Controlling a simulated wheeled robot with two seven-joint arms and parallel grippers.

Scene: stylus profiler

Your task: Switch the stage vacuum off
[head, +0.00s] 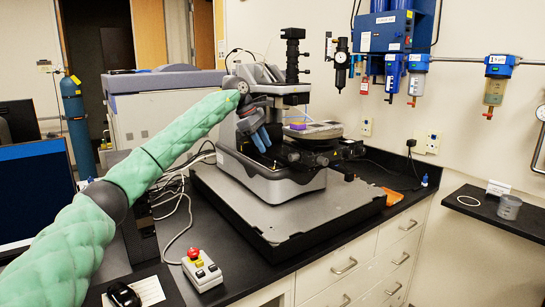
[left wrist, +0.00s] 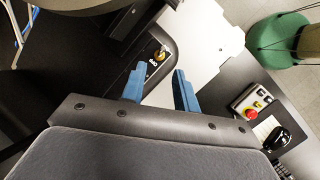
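The stylus profiler (head: 265,190) stands on a grey platform on the black bench. In the left wrist view a small brass-coloured switch (left wrist: 159,55) with white marks beside it sits on the profiler's dark base; I cannot tell which way its lever points. My left gripper (head: 261,139) is in front of the profiler, over its base. In the left wrist view its two blue fingers (left wrist: 158,80) are apart with nothing between them. The switch lies just beyond the fingertips, and I see no contact. My right gripper is in neither view.
A control box with a red button (head: 201,270) and a black mouse (head: 124,295) are at the bench's front left. Cables run behind my left arm. A purple item (head: 298,127) is near the profiler's stage. The grey platform's front (head: 310,215) is clear.

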